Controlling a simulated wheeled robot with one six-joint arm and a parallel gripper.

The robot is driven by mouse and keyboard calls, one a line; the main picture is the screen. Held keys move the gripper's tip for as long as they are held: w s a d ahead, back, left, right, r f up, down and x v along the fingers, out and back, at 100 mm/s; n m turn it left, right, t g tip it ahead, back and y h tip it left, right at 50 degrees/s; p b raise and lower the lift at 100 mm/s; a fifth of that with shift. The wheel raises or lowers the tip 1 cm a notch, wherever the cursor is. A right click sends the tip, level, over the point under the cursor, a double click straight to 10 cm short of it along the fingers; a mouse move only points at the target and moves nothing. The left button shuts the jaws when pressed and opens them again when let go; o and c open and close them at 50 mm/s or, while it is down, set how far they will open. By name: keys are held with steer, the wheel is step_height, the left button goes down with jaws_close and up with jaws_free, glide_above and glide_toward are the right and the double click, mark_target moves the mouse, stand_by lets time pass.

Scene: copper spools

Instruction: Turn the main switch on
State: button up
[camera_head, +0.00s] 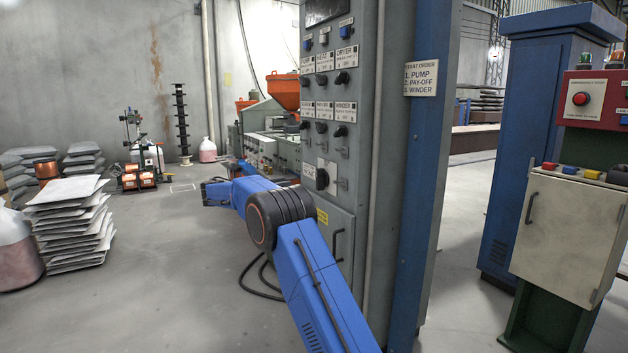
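A grey control cabinet (345,95) stands in the middle of the view, its switch face turned to the left. Low on that face is a large black rotary switch (322,179) on a pale plate, larger than the knobs above it. A small label (308,170) beside it is too small to read surely; I take this to be the main switch. Its exact setting is not clear. My blue arm rises from the bottom and bends left in front of the cabinet. My gripper (215,191) is at its far left end, small and dark, apart from the switch. Its fingers cannot be made out.
Rows of smaller labelled knobs (342,78) sit higher on the cabinet. A blue post (418,200) with a start-order sign (421,77) is at its right. A red panel with a red button (581,99) stands far right.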

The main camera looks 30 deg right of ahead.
mark_target(317, 178)
steer(key=d, duration=1.5)
steer(key=shift+w+d, duration=0.25)
jaws_close()
